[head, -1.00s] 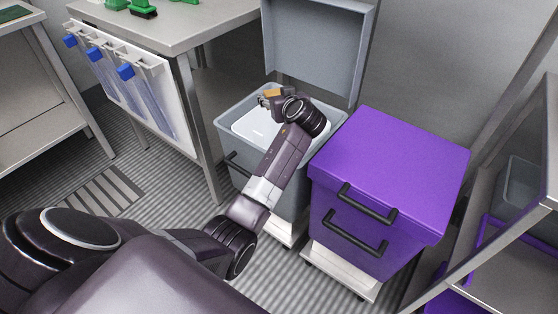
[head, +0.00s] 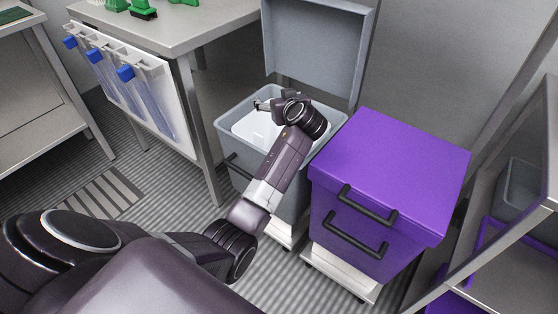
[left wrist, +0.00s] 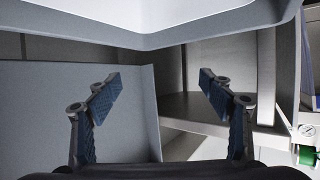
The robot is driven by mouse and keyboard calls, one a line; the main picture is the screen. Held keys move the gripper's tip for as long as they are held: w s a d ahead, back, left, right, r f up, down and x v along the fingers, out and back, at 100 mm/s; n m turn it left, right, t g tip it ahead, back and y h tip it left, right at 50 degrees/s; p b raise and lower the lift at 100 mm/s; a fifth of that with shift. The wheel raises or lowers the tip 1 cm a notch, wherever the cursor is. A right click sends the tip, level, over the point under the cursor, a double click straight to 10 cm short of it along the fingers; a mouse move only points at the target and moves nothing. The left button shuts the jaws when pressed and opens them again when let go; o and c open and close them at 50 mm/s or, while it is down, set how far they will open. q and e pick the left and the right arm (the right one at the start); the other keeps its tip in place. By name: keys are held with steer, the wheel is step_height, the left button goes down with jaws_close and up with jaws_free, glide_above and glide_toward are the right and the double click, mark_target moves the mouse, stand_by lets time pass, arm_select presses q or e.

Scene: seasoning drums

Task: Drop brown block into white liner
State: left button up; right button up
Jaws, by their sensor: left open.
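The white liner (head: 250,128) sits inside the open grey bin (head: 223,127), below my left gripper (head: 263,105). The gripper is over the bin's opening, and my wrist covers part of the liner. In the left wrist view the left gripper (left wrist: 160,95) has its two blue-padded fingers spread wide, with nothing between them. The brown block is not visible in either current view; the inside of the liner is mostly hidden. My right gripper is not in view.
The bin's raised lid (head: 318,45) stands behind it. A closed purple bin (head: 390,155) with black handles stands close on the right. A steel table (head: 165,25) with green items is at the left back, and a rack (head: 520,200) is at the right.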

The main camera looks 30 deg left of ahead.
arm_select(q)
steer(key=v, duration=1.1)
steer(key=shift+s+d, duration=0.2)
steer(key=shift+r, duration=0.1)
